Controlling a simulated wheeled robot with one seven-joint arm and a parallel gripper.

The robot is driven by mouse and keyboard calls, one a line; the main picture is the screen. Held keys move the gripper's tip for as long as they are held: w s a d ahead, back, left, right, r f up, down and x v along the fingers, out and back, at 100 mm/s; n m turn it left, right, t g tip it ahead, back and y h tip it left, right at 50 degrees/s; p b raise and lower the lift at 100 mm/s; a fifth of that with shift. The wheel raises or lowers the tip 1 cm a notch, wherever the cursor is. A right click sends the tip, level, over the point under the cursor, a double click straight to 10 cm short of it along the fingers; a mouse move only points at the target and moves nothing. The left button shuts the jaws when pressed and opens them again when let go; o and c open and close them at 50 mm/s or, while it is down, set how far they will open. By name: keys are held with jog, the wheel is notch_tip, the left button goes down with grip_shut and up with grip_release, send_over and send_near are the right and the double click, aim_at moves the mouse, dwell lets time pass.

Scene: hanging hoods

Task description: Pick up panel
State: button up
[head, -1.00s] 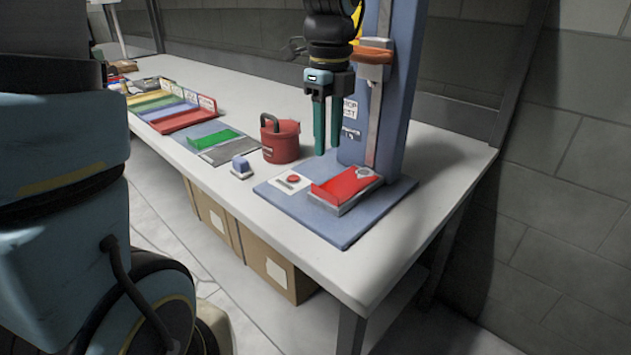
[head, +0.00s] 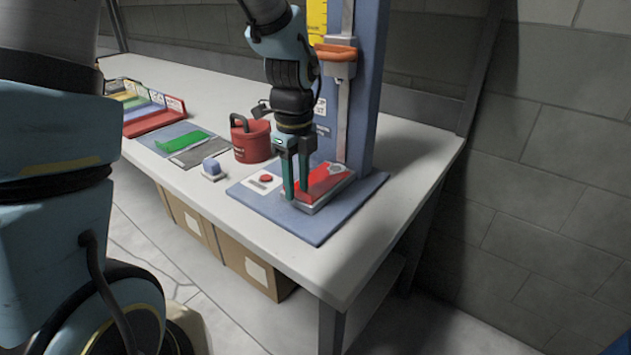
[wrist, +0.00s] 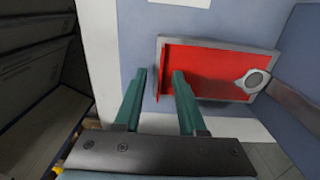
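A red panel (head: 325,178) lies in a shallow grey tray on the blue base plate of the test stand. It fills the middle of the wrist view (wrist: 215,72), with a grey rim around it. My gripper (head: 296,192) points down at the left end of the panel. In the wrist view my gripper (wrist: 158,74) is open, with one finger left of the panel's end edge and the other over its red face. I cannot tell whether either finger touches it. A grey round-ended piece (wrist: 254,82) overlaps the panel's right end.
The blue column (head: 367,85) with an orange-handled slider (head: 337,53) stands close behind. The table (head: 400,160) is clear at right.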

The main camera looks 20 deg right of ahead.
grip_shut()
dwell(0.3)
dwell(1.1)
